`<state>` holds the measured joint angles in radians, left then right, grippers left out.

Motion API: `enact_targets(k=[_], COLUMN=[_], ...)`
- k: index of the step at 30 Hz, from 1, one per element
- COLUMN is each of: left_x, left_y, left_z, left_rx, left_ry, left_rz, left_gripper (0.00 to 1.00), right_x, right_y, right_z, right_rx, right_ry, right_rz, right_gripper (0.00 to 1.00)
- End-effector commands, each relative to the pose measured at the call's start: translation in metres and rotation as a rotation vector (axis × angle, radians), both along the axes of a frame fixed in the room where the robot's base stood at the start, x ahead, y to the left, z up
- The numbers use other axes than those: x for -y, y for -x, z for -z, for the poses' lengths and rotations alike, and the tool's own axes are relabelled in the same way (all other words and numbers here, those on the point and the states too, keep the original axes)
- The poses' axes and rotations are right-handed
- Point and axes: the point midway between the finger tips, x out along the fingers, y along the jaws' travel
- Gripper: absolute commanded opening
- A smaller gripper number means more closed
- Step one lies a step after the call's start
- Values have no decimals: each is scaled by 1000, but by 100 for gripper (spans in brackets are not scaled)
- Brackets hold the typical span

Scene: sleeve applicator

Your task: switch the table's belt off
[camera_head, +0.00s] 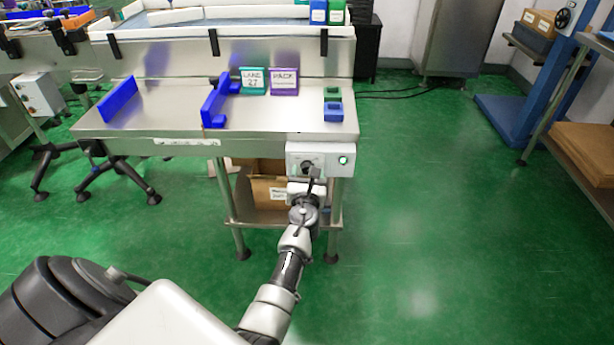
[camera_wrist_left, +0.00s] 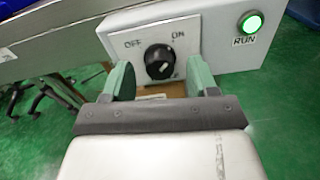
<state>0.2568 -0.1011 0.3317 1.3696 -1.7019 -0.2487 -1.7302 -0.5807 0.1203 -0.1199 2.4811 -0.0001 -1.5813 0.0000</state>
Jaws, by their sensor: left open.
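The control box (camera_head: 340,160) hangs on the front edge of the steel table (camera_head: 170,118). In the left wrist view its plate (camera_wrist_left: 140,28) reads OFF and ON, with a black rotary knob (camera_wrist_left: 160,61) below the words. The knob's white mark points up and right, toward ON. A green RUN lamp (camera_wrist_left: 250,23) on the box is lit. My left gripper (camera_wrist_left: 160,75) is open, with one green finger on each side of the knob; I cannot tell whether they touch it. In the head view my left gripper (camera_head: 308,185) is right in front of the box. My right gripper is not in view.
On the table are blue guides (camera_head: 215,102), a teal sign (camera_head: 253,80), a purple sign (camera_head: 284,82) and small green and blue blocks (camera_head: 333,108). A cardboard box (camera_head: 268,190) is under the table. The green floor to the right is clear.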

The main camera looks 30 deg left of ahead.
Motion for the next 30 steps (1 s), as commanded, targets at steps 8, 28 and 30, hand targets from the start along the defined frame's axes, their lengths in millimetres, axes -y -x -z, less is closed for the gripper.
enact_targets(k=[8, 28, 30], left_x=[-1, -1, -1], left_y=[-1, -1, -1], left_z=[0, 1, 1], left_rx=[0, 26, 43], left_ry=[0, 43, 71], left_rz=[0, 0, 0], left_gripper=[59, 9, 9], right_x=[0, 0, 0], right_y=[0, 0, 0], right_z=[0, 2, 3], right_rx=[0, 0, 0], right_ry=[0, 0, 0], right_rz=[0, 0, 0], right_gripper=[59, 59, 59])
